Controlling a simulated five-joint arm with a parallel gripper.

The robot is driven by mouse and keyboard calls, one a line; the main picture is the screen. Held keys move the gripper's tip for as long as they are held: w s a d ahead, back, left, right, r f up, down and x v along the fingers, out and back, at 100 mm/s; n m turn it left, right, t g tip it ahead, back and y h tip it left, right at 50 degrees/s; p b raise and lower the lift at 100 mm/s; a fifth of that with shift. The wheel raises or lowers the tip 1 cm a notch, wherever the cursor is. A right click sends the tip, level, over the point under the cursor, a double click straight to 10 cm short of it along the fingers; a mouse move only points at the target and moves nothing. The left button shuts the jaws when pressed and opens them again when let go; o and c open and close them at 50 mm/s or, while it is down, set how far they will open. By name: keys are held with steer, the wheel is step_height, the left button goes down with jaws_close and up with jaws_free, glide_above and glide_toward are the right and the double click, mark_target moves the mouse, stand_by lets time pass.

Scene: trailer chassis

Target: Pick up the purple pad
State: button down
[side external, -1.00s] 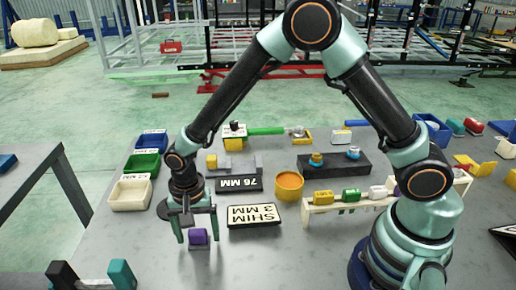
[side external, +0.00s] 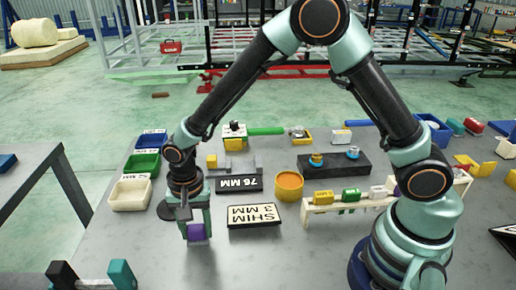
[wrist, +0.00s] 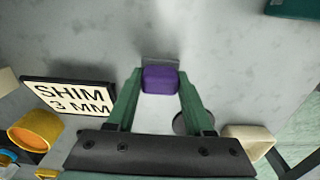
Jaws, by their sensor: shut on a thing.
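The purple pad (side external: 196,232) is a small rounded block at the left front of the grey table. My gripper (side external: 197,230) points down over it with its green fingers on either side. In the wrist view the pad (wrist: 160,80) sits between the two fingertips (wrist: 160,84), which are shut on it. A grey piece (wrist: 161,60) shows at the pad's far edge. I cannot tell whether the pad is clear of the table.
A "SHIM 3 MM" plate (side external: 254,215) lies just right of my gripper. A "76 MM" block (side external: 239,184) and an orange round container (side external: 289,186) stand behind it. White (side external: 131,194), green (side external: 142,164) and blue (side external: 152,142) bins line the left edge.

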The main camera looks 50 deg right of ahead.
mark_target(196, 227)
step_height(196, 227, up, 18)
steer(key=shift+r, duration=0.25)
steer(key=c, duration=1)
jaws_free()
steer(key=c, duration=0.5)
